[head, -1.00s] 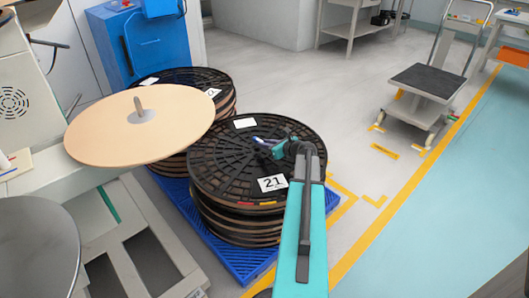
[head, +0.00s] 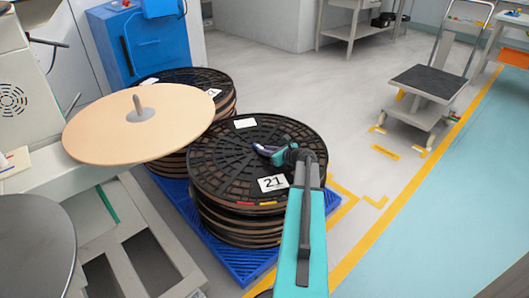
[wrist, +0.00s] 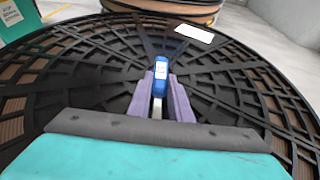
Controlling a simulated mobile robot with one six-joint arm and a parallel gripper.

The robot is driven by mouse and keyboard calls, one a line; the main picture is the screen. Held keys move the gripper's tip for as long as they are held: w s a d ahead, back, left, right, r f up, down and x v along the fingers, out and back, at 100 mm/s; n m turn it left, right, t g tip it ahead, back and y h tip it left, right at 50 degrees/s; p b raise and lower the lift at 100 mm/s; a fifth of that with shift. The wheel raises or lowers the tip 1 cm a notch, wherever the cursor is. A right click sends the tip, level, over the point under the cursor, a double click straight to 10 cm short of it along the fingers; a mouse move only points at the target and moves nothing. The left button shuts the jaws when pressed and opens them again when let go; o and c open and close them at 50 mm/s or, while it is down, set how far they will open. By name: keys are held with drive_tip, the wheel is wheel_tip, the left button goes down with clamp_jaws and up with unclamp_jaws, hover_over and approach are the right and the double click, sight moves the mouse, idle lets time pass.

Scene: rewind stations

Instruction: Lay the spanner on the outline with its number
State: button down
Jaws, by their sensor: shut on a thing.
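My gripper (head: 264,151) is over the top of the front stack of black reels. In the wrist view its two purple fingers (wrist: 159,92) are shut on a narrow tool with a blue end and a pale metal part, seemingly the spanner (wrist: 161,76). The blue end carries a small white label, too small to read. The fingers hide part of the tool, and in the head view it can hardly be told from the gripper. I cannot tell whether it touches the reel. No spanner outline can be made out in either view.
The black reel (head: 215,165) bears a "21" label (head: 272,183) and stands on a blue pallet (head: 238,258). Another reel stack (head: 182,78) is behind it. A tan disc (head: 100,130) juts in at left. A trolley (head: 428,82) stands at right, with open floor between.

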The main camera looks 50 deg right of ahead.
drive_tip(key=c, duration=1.6)
unclamp_jaws()
drive_tip(key=shift+r, duration=0.1)
drive_tip(key=p+v, duration=0.2)
drive_tip(key=v, duration=1)
drive_tip(key=shift+p, duration=0.4)
drive_tip(key=shift+o, duration=0.4)
